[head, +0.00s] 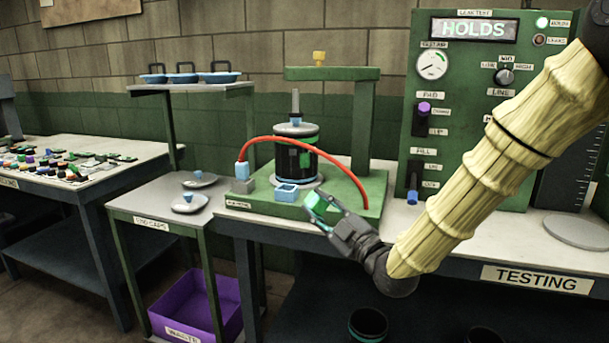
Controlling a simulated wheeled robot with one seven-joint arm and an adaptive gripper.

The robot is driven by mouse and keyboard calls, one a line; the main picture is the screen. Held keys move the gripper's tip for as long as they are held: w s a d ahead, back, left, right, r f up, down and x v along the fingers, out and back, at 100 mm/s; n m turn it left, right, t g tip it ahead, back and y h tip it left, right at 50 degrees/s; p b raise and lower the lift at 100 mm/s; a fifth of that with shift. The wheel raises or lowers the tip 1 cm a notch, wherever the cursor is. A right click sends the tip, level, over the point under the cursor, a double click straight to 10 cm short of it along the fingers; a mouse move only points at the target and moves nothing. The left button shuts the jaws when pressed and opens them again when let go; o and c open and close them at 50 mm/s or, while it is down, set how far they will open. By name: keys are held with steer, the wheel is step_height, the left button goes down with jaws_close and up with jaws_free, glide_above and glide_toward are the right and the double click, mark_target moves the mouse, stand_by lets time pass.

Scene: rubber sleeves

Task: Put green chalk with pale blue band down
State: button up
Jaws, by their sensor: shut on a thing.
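My gripper (322,212) is at the front edge of the green machine base, reaching in from the right under a pale yellow ribbed sleeve. It is shut on a small green piece with a pale blue part (313,203), which looks like the green chalk with the pale blue band. The fingers hide part of it. It is held near a small pale blue open holder (287,193) on the green base (258,208). I cannot tell whether the chalk touches anything.
A green panel reading HOLDS (475,29) is behind the arm. A side table (160,206) holds end caps. A purple bin (205,302) sits below.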

steer(key=s+d+f+m+t+h, duration=0.2)
steer(key=s+d+f+h, duration=0.15)
steer(key=d+f, duration=0.55)
steer(key=s+d+f+m+t+h, duration=0.15)
steer(key=s+d+f+h, duration=0.35)
steer(key=f, duration=0.7)
step_height(320, 180, up, 14)
steer(key=w+y+p, duration=0.1)
steer(key=w+p, duration=0.1)
steer(key=p, duration=1.3)
steer(key=shift+d+m, duration=0.3)
steer(key=shift+m, duration=0.15)
steer(key=shift+d, duration=0.1)
steer(key=shift+s, duration=0.1)
